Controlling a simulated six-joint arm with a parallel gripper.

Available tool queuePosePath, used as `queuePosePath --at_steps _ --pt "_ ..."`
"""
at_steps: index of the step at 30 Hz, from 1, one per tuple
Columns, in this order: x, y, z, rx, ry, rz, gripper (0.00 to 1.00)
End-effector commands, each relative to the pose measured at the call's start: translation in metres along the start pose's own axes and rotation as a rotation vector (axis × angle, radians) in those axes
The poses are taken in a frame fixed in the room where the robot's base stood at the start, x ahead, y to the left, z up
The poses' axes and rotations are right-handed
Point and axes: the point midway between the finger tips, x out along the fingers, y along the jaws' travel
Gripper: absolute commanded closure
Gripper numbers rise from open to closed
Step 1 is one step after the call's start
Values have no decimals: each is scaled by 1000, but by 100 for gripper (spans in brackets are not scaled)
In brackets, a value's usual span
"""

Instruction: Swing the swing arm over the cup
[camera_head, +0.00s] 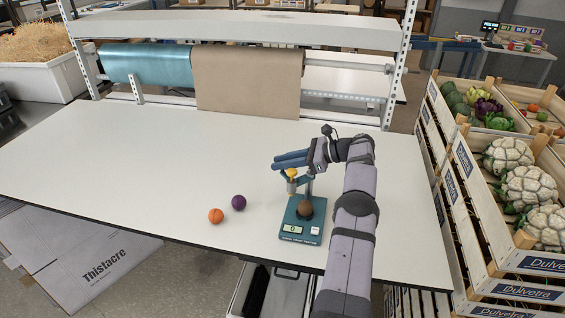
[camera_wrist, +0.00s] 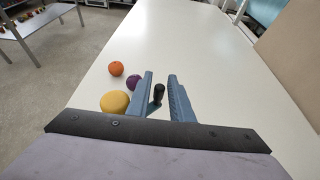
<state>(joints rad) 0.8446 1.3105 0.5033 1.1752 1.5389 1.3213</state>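A teal device (camera_head: 300,232) with a small display reading 0 stands near the table's front edge. A brown round piece, apparently the cup (camera_head: 305,209), sits on its base. My gripper (camera_head: 277,161) is above the swing arm, blue fingers pointing left. In the wrist view the fingers (camera_wrist: 161,76) are apart, with a black knob (camera_wrist: 158,90) between them, not visibly touched. The yellow part (camera_wrist: 114,102) is left of the fingers. The cup is hidden there.
An orange ball (camera_head: 216,216) and a purple ball (camera_head: 239,202) lie on the white table (camera_head: 120,160) left of the device. Crates with cauliflowers (camera_head: 506,155) stand along the right edge. The table's left and middle are clear.

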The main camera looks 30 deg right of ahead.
Motion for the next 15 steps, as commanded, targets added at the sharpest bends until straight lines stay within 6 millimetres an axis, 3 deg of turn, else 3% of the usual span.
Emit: queuePosePath --at_steps 8,15 --pt "-2 0 6 -3 1 -1 80" --pt "-15 0 35 -6 1 -2 80"
